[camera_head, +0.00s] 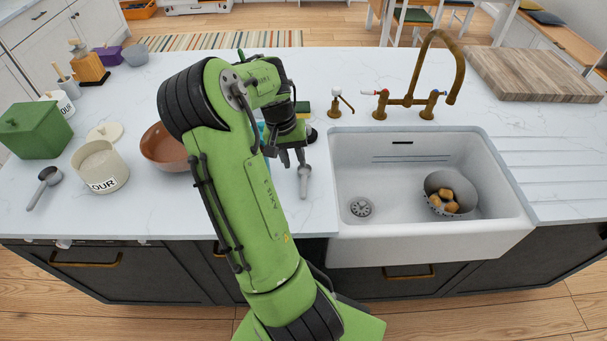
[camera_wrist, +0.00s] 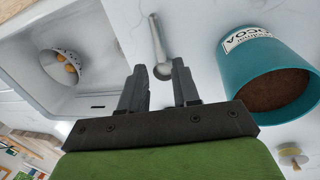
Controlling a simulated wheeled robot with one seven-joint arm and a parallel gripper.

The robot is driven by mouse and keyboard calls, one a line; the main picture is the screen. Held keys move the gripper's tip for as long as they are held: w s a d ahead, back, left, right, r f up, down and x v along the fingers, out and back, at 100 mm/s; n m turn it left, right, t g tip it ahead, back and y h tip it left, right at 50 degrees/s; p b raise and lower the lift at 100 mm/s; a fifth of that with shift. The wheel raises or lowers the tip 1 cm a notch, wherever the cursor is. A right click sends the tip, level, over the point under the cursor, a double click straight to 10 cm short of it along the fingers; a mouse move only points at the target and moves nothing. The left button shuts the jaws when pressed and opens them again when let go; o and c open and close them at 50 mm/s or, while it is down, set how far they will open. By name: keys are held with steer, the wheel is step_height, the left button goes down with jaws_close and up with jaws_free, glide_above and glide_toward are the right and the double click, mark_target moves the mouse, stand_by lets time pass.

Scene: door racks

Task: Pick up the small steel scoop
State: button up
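A small steel scoop (camera_head: 304,180) lies on the white counter just left of the sink, its handle toward the front edge. My gripper (camera_head: 292,160) hangs by its bowl end, fingers pointing down. In the wrist view the scoop (camera_wrist: 157,40) shows beyond the open fingers of my gripper (camera_wrist: 160,68), with its round bowl near the gap between the fingertips. Nothing is held. I cannot tell the exact height of the fingertips above the counter. Another steel scoop (camera_head: 49,175), larger-looking, lies at the far left, beside the flour canister.
A teal cocoa canister (camera_wrist: 230,75) stands close to the right finger in the wrist view. The sink (camera_head: 400,222) holds a colander (camera_head: 438,182) with yellowish food. A copper bowl (camera_head: 160,148), flour canister (camera_head: 100,165) and green box (camera_head: 35,130) stand left of my arm.

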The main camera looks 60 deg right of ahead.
mark_target(303, 185)
steer(key=f, duration=0.3)
steer(key=s+f, duration=0.1)
steer(key=f, duration=0.2)
steer(key=s+d+f, duration=0.1)
steer(key=f, duration=0.3)
steer(key=shift+s+b, duration=0.1)
steer(key=shift+b, duration=0.25)
steer(key=shift+a, duration=0.1)
steer(key=shift+c, duration=0.3)
jaws_close()
